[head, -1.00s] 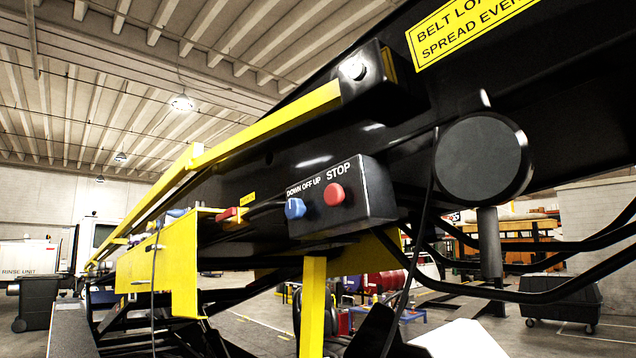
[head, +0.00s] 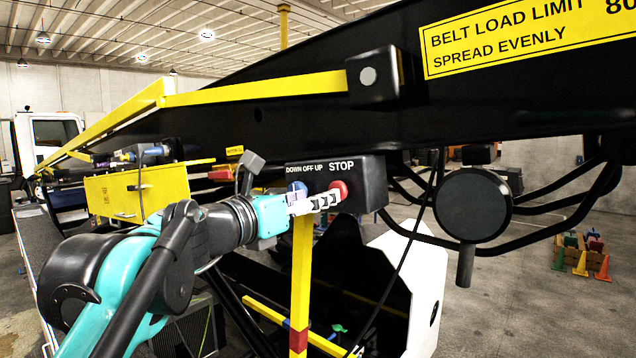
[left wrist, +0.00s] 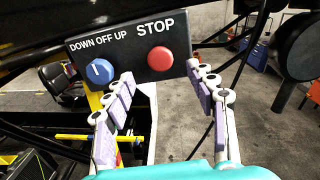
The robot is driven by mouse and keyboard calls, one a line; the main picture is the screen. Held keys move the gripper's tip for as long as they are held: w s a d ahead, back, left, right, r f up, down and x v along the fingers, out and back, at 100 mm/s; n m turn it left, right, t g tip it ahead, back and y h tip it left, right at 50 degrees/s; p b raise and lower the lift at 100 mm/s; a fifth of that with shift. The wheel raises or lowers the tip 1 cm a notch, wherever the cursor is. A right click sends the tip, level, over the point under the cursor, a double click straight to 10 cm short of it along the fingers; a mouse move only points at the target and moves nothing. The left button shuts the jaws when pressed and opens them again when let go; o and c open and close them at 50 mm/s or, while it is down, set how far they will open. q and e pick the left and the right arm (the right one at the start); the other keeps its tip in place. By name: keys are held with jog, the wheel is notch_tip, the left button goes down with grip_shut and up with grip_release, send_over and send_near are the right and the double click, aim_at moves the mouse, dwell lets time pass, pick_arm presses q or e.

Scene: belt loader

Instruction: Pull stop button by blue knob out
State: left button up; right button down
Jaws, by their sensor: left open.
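The red stop button (head: 339,188) sits under the word STOP on a black control box (head: 374,184). The blue knob (head: 298,187) is to its left, under DOWN OFF UP, partly hidden by my left gripper in the head view. In the left wrist view the red button (left wrist: 160,59) and the blue knob (left wrist: 97,73) both show clear. My left gripper (head: 326,200) is in front of the box. In the left wrist view its open fingers (left wrist: 160,75) are spread either side of the red button's line, and nothing is between them. My right gripper is not in view.
A yellow post (head: 301,270) stands below the box. A black cable (head: 405,255) hangs to the right of it, near a round black cylinder (head: 473,205). A yellow rail (head: 255,90) runs above the box. Open floor lies at the lower right.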

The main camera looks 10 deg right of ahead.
aim_at(343, 190)
pick_arm(q)
jog(key=x, duration=0.7)
jog(key=shift+f+p, duration=0.15)
jog(key=shift+p, duration=0.3)
